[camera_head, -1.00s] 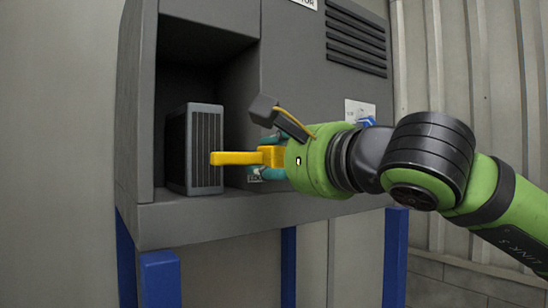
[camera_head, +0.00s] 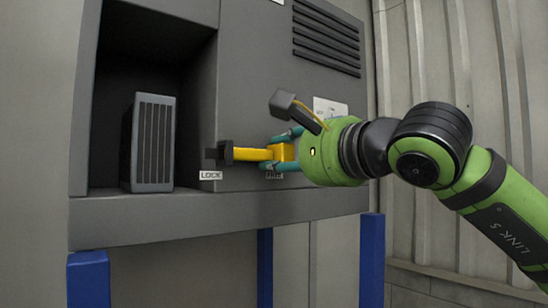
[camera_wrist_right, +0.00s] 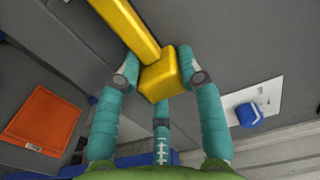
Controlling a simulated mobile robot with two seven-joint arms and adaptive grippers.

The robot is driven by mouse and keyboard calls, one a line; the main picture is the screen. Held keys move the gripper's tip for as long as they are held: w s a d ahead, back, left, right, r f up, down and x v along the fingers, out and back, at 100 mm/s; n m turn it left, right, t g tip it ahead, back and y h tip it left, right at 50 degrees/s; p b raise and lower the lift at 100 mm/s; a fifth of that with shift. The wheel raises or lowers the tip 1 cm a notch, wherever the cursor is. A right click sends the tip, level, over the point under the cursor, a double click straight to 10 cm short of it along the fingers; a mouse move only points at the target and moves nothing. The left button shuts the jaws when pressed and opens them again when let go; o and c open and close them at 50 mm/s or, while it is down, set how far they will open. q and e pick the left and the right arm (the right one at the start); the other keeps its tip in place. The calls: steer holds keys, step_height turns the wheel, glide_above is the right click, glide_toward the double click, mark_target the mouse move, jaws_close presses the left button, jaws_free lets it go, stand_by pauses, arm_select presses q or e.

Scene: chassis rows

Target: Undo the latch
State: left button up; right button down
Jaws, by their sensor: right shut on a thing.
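The latch is a yellow sliding bolt (camera_head: 252,154) with a block-shaped yellow handle (camera_head: 282,152) on the front of a grey cabinet. The handle is above the FREE label (camera_head: 274,176). The bolt's left end is at a black bracket (camera_head: 226,153), near the LOCK label (camera_head: 210,175). My right gripper (camera_head: 286,151) is shut on the handle, with teal fingers on either side. In the right wrist view the yellow handle (camera_wrist_right: 160,78) sits between the fingertips (camera_wrist_right: 162,80). My left gripper is not in view.
A dark finned module (camera_head: 152,142) stands in the open bay at the left, with no bolt in front of it. A shelf edge (camera_head: 200,217) runs below on blue legs. A blue part (camera_wrist_right: 248,114) on a white plate is right of my gripper.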

steer(key=shift+w+d+r, duration=0.2)
steer(key=shift+d+r, duration=0.25)
steer(key=c, duration=0.8)
jaws_free()
steer(key=shift+c, duration=0.2)
steer(key=shift+w+f, duration=0.15)
steer(key=shift+a, duration=0.15)
steer(key=shift+s+f, duration=0.1)
steer(key=shift+s, duration=0.1)
steer(key=shift+s+d, duration=0.2)
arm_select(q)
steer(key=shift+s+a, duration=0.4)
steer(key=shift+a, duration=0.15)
arm_select(e)
steer(key=v, duration=1.1)
steer(key=shift+f, duration=0.15)
steer(key=shift+s+d, duration=0.15)
